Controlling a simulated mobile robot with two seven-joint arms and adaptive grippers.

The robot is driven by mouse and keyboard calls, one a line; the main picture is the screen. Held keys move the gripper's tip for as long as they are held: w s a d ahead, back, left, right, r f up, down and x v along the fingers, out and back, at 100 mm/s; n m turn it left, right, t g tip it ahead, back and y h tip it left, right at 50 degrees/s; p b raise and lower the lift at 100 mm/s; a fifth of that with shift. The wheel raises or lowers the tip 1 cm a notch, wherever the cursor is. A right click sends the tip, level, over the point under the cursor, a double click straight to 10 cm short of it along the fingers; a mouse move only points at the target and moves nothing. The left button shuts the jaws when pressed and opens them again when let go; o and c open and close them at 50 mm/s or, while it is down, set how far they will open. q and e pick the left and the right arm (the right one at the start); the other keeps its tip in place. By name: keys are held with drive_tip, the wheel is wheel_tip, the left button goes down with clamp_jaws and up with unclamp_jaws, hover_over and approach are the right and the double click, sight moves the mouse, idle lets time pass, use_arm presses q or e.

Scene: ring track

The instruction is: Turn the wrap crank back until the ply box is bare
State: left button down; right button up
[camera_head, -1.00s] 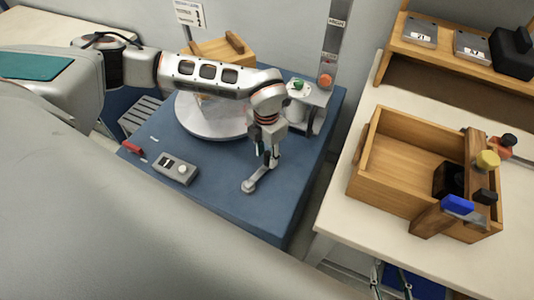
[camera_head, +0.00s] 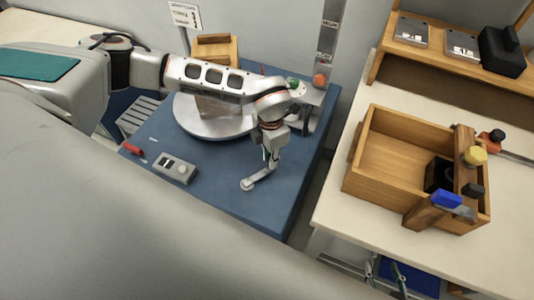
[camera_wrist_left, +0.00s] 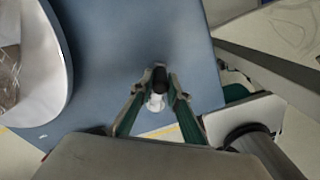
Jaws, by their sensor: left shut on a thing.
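The wrap crank (camera_head: 258,180) is a grey arm on the front part of the blue bench. My left gripper (camera_head: 270,158) is shut on its dark upright knob, which also shows between the fingers in the left wrist view (camera_wrist_left: 158,78). The ply box (camera_head: 216,106) stands on the round grey turntable (camera_head: 205,127), partly hidden behind my left arm. Shiny clear film shows on it at the left edge of the left wrist view (camera_wrist_left: 8,78). My right gripper (camera_head: 384,272) is low at the bottom edge of the head view, its fingers apart and empty.
A control box (camera_head: 174,168) and a red-handled item (camera_head: 132,149) lie on the bench's left side. A post with a red knob (camera_head: 320,80) stands behind. A wooden tote (camera_head: 372,175) with tools stands on the right table. Another wooden box (camera_head: 215,48) is at the back.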

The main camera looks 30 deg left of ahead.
use_arm(q)
drive_tip(key=c, duration=1.9)
unclamp_jaws()
drive_tip(key=shift+a, duration=0.2)
drive_tip(key=shift+w+a, duration=0.1)
wheel_tip(320, 180, up, 12)
